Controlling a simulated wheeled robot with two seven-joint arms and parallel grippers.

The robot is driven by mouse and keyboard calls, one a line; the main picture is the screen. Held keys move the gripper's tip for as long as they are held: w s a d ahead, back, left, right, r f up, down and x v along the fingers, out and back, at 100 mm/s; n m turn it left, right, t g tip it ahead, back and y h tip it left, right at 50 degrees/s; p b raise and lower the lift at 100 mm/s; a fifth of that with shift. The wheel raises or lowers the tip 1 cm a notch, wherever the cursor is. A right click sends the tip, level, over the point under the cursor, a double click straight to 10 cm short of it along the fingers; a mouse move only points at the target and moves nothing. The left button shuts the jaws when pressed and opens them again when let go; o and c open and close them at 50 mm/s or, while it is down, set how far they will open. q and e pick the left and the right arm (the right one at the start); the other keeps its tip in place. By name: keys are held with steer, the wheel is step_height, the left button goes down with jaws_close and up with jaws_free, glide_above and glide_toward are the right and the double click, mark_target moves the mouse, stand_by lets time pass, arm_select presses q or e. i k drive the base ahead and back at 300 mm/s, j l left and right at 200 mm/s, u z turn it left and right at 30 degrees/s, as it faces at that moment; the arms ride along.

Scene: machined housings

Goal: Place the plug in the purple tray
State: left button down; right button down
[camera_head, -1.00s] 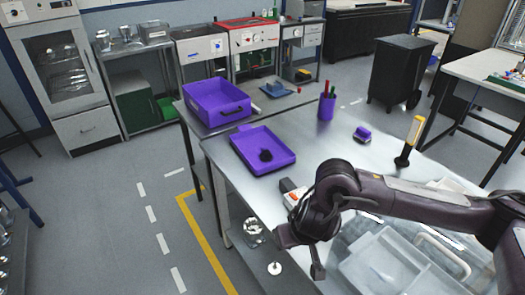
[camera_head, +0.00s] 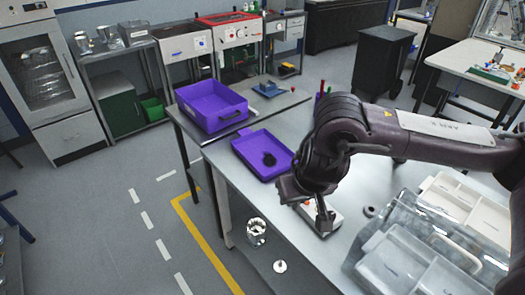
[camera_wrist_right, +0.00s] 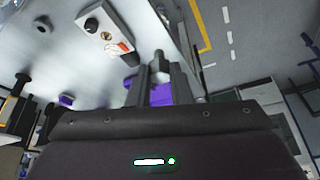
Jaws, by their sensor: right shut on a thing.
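The low purple tray (camera_head: 250,140) lies flat on the metal table, with a black patch on its floor. My right gripper (camera_head: 322,217) is to the right of and nearer than the tray, above the table near its left edge. In the right wrist view, my right gripper (camera_wrist_right: 162,85) is shut on a small dark grey piece, seemingly the plug (camera_wrist_right: 160,63). The plug cannot be made out in the head view. A purple surface shows behind the fingers in the wrist view. My left gripper is not in view.
A deeper purple bin (camera_head: 213,104) stands behind the tray. A white box with a red button (camera_head: 333,218) sits by my right gripper; it also shows in the wrist view (camera_wrist_right: 103,30). Clear containers (camera_head: 405,262) fill the near right. A dark ring (camera_head: 370,211) lies on the table.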

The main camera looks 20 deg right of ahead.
mark_target(264, 155)
steer(key=i+j+z, duration=0.2)
steer(key=i+j, duration=0.2)
steer(key=i+j+z, duration=0.15)
steer(key=i+j, duration=0.25)
steer(key=i+j+z, duration=0.2)
steer(key=j, duration=0.35)
steer(key=i+j+z, duration=0.4)
steer(key=i+j, duration=0.45)
steer(key=i+z, duration=0.2)
steer(key=i, duration=0.2)
